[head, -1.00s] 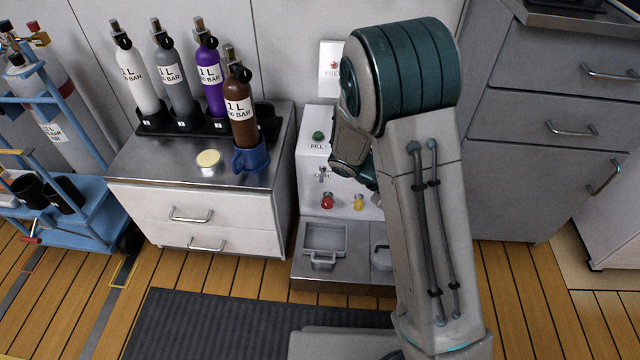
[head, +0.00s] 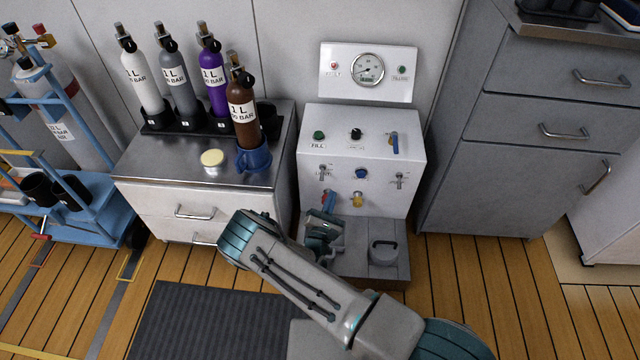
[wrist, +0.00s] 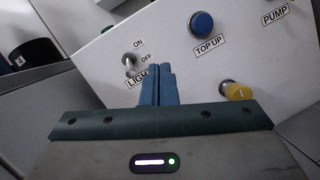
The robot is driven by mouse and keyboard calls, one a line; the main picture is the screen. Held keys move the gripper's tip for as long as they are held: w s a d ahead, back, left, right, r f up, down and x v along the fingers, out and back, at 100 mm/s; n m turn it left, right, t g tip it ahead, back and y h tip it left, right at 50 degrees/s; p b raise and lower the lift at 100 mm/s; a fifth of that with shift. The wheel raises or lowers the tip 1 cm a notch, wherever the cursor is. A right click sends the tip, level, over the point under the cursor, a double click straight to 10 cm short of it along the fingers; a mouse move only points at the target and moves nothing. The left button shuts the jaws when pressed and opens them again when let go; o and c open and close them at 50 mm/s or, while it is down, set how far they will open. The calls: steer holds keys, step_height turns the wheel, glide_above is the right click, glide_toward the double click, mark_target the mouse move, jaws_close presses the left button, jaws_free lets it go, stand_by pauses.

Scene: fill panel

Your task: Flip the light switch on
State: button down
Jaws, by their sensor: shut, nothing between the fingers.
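The light switch (head: 323,172) is a small metal toggle at the left of the white fill panel's (head: 413,150) sloped front. It also shows in the wrist view (wrist: 128,65), with ON and OFF printed beside it and a LIGHT label below. Its lever seems to point down, but its setting is hard to tell. My gripper (head: 330,198) is low in front of the panel, below the switch. In the wrist view my gripper's blue fingers (wrist: 157,70) are shut together and empty, just right of the switch and partly over the LIGHT label. I see no clear contact with the lever.
A blue TOP UP button (wrist: 201,23) and a yellow knob (wrist: 236,91) lie right of the fingers. A PUMP toggle (head: 400,180) sits at the panel's right.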

mark_target(322, 175)
steer(key=s+a+f+n+y, duration=0.2)
steer(key=a+f+n+y, duration=0.2)
steer(key=f+n+y, duration=0.1)
steer(key=shift+s+a+f+y, duration=0.2)
steer(key=shift+f+y, duration=0.15)
steer(key=shift+y, duration=0.55)
steer(key=b+x, duration=0.3)
steer(key=x, duration=0.6)
steer(key=shift+w+d+f, duration=0.1)
steer(key=shift+w, duration=0.1)
steer(key=shift+s+d+r, duration=0.1)
steer(key=shift+d+r, duration=0.05)
steer(key=shift+r, duration=0.45)
steer(key=shift+s+d+r, duration=0.15)
steer(key=shift+d+r, duration=0.05)
steer(key=shift+r, duration=0.45)
steer(key=shift+s+d+r, duration=0.35)
steer(key=shift+s+r, duration=0.05)
steer(key=shift+r, duration=0.25)
